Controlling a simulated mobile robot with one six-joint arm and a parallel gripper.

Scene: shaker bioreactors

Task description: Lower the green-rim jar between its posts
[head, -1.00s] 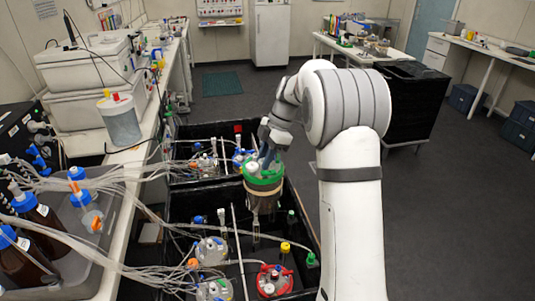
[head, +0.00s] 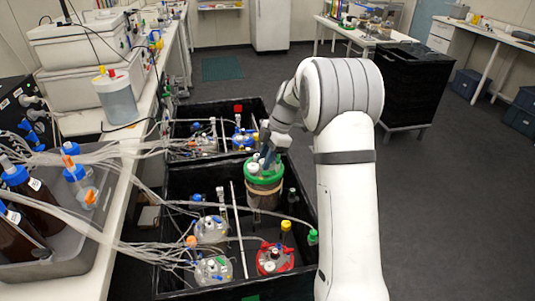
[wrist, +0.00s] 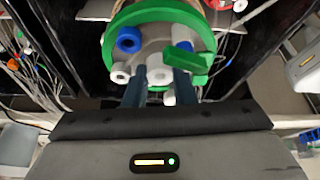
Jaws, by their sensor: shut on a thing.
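The green-rim jar (head: 264,186) hangs upright over the far right part of the near black shaker box, with brownish contents below its green rim. My gripper (head: 268,155) is shut on a fitting on the jar's lid. In the wrist view, the jar's green rim (wrist: 113,27) surrounds a grey lid with blue, white and green ports, and my gripper's fingers (wrist: 154,84) reach onto the lid. A dark post (head: 292,202) stands to the right of the jar. The jar's base and any posts behind it are hidden or too small to tell.
The near box (head: 178,180) also holds a red-rim jar (head: 275,258) and two white-lidded jars (head: 211,229) with tubes. A white rod (head: 237,225) runs along its middle. A second black box (head: 185,112) lies behind. A bench with bottles (head: 35,183) stands left.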

